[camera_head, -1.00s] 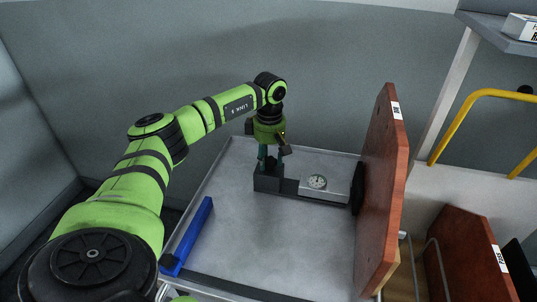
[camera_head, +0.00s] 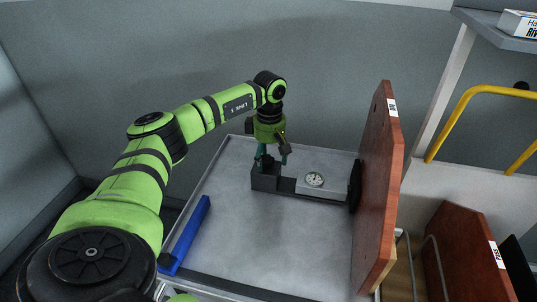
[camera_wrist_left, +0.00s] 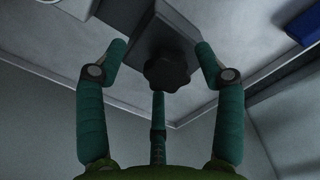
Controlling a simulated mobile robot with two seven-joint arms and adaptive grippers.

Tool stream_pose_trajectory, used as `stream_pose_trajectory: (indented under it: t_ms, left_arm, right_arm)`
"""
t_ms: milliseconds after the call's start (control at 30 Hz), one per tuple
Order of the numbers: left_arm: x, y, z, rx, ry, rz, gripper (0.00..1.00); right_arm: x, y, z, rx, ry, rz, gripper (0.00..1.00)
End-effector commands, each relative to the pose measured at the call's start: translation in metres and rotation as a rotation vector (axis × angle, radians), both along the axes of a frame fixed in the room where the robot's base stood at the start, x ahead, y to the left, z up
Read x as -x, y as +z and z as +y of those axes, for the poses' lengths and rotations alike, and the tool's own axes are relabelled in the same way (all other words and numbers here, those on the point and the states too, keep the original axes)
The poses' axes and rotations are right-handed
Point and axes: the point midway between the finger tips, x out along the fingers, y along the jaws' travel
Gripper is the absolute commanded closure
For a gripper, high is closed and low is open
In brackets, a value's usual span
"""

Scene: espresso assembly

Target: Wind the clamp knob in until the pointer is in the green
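The dial's pointer and any green zone are too small to read. The dark, lobed clamp knob (camera_wrist_left: 167,73) shows in the left wrist view, in front of the block. My left gripper (camera_head: 272,162) points down over the block in the head view. In the left wrist view its teal fingers (camera_wrist_left: 160,62) stand apart on either side of the knob, with visible gaps. A third finger points at the knob from below. My right gripper is not in view.
The grey tray (camera_head: 270,240) is mostly bare in front of the clamp. A blue bar (camera_head: 186,236) lies along its left edge. A tall brown board (camera_head: 380,190) stands at the right, by the clamp's black end disc (camera_head: 355,186). A yellow rail (camera_head: 465,108) is farther right.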

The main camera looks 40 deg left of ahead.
Motion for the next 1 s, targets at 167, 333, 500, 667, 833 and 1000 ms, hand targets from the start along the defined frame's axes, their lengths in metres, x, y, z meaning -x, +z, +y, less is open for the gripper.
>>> stream_pose_trajectory:
  t_ms: [167,333,500,667,833,1000]
  left_arm:
    - [0.0,0.005,0.002,-0.002,0.004,-0.002,0.31]
    - [-0.002,0.03,0.002,-0.002,0.004,-0.007,0.31]
    - [-0.002,0.067,0.0,-0.002,0.002,-0.006,0.31]
    - [-0.002,0.097,-0.001,-0.001,0.001,-0.004,0.31]
    - [-0.002,0.116,-0.002,-0.001,-0.001,-0.001,0.31]
    - [-0.002,0.121,-0.002,-0.001,-0.001,0.0,0.31]
  right_arm:
    - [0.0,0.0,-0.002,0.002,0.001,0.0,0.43]
    - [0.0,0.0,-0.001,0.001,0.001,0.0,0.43]
    - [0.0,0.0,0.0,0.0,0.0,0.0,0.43]
    - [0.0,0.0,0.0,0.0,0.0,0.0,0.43]
    - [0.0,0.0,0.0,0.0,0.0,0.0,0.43]
    - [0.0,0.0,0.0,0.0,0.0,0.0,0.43]
